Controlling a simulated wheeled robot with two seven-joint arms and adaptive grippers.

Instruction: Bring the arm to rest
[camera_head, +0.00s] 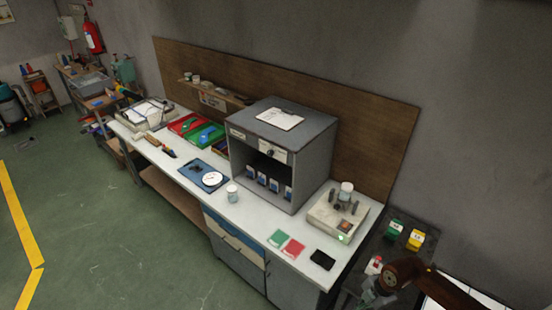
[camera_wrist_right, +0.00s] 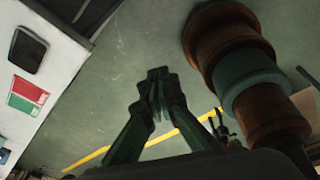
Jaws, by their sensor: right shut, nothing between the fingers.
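My right gripper (camera_wrist_right: 157,98) shows in the right wrist view with its dark green fingers brought together. It is shut and holds nothing. Green floor lies behind the fingers, and the white workbench edge is to their left, apart from them. In the head view my right arm (camera_head: 403,272) comes in at the lower right, beside the bench's right end; its fingers cannot be made out clearly there. My left gripper is in neither view.
The white workbench (camera_head: 262,217) holds a grey cabinet (camera_head: 317,160), a device with knobs (camera_head: 325,213), green and red cards (camera_head: 291,248) and a black flat item (camera_head: 322,260). A dark side table (camera_head: 393,262) with green and yellow boxes is near my right arm. Floor at left is open.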

